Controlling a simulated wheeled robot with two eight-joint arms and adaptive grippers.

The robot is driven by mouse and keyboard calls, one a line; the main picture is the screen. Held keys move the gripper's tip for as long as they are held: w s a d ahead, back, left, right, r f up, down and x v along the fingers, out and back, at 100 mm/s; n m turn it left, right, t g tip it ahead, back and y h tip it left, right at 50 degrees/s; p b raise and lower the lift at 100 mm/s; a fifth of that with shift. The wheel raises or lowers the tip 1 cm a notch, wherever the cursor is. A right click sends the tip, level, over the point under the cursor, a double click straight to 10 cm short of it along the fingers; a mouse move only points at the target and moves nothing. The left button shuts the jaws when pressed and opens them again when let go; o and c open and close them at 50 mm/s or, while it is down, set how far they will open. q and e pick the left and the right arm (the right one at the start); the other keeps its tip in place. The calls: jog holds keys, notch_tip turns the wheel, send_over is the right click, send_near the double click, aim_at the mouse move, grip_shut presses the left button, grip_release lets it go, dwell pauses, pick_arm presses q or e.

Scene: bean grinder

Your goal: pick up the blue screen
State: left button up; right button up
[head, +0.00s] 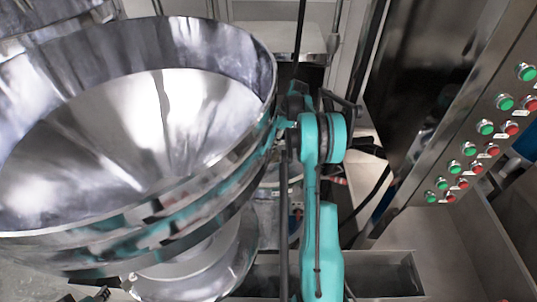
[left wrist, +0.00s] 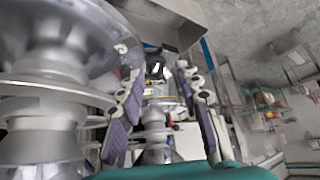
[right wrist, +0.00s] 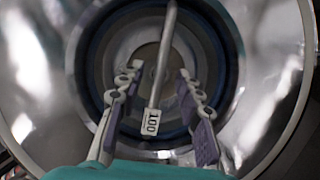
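In the right wrist view, a round opening with a dark blue ring (right wrist: 232,62) lies inside a shiny steel bowl. I cannot tell for sure whether this ring is the blue screen. My right gripper (right wrist: 158,88) is open; the rod and tag show between its fingers, with gaps on both sides. My left gripper (left wrist: 158,85) is open, with nothing held between its fingers; machine parts show behind it. Neither gripper's fingertips can be made out clearly in the head view.
A large steel hopper (head: 165,120) fills the left of the head view. My teal arm stands just right of its rim. A steel control panel (head: 475,120) with green and red buttons is at the right. A steel trough (head: 385,275) lies below.

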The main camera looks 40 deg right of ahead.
jog(key=shift+f, duration=0.2)
dwell(0.3)
jog(key=shift+s, duration=0.1)
grip_shut()
